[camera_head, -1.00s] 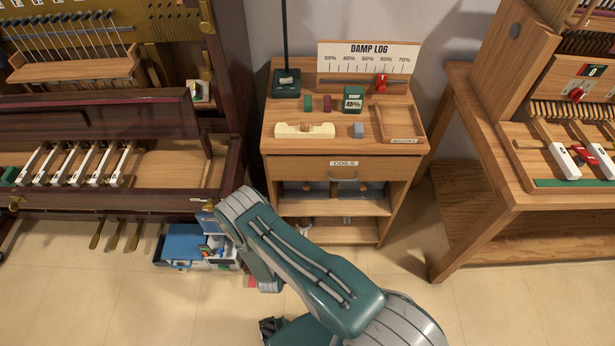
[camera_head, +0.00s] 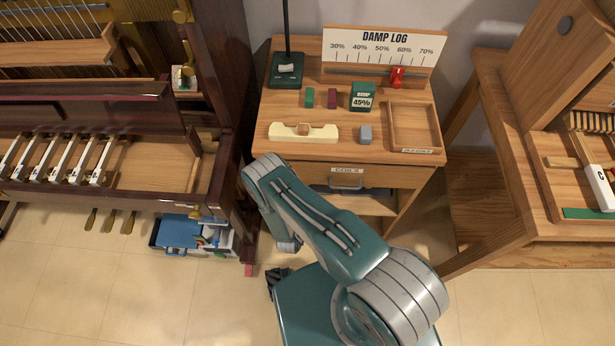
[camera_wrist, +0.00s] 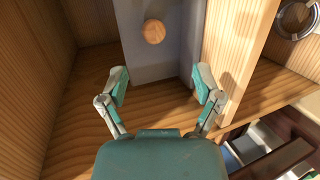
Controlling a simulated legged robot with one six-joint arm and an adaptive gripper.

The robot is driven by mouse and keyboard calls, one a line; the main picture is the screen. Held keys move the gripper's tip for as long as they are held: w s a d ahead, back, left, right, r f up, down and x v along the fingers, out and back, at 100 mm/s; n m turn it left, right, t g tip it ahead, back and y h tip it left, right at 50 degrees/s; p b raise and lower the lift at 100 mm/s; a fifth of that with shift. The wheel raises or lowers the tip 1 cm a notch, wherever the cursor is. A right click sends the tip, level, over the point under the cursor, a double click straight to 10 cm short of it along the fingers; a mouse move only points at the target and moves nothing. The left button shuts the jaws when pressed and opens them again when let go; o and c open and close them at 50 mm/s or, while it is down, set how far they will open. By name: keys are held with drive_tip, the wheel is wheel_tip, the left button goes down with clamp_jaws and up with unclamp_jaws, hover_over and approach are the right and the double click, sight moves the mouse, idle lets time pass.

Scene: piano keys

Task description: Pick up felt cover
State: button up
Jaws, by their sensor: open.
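I cannot surely pick out the felt cover. A small green piece (camera_head: 309,97) and a maroon piece (camera_head: 332,98) stand on the top of the wooden cabinet (camera_head: 290,152), and either could be felt. My gripper (camera_wrist: 162,82) shows in the wrist view with its two fingers apart and nothing between them. It faces a grey panel (camera_wrist: 165,62) with a round wooden knob (camera_wrist: 154,32) among wooden boards. In the head view my arm is low in front of the cabinet, and I cannot make out the fingers there.
The cabinet top also holds a cream holder (camera_head: 303,133), a grey block (camera_head: 366,134), a green damp box (camera_head: 362,96) and a wooden tray (camera_head: 414,127). A dark piano (camera_head: 225,130) stands left, a wooden bench (camera_head: 490,190) right. A blue-lidded box (camera_head: 178,233) sits on the floor.

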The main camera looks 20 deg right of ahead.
sight(320, 189)
drive_tip(key=x, duration=0.8)
drive_tip(key=shift+w+d+r, duration=0.1)
drive_tip(key=shift+w+r, duration=0.05)
drive_tip(key=shift+r, duration=0.15)
clamp_jaws()
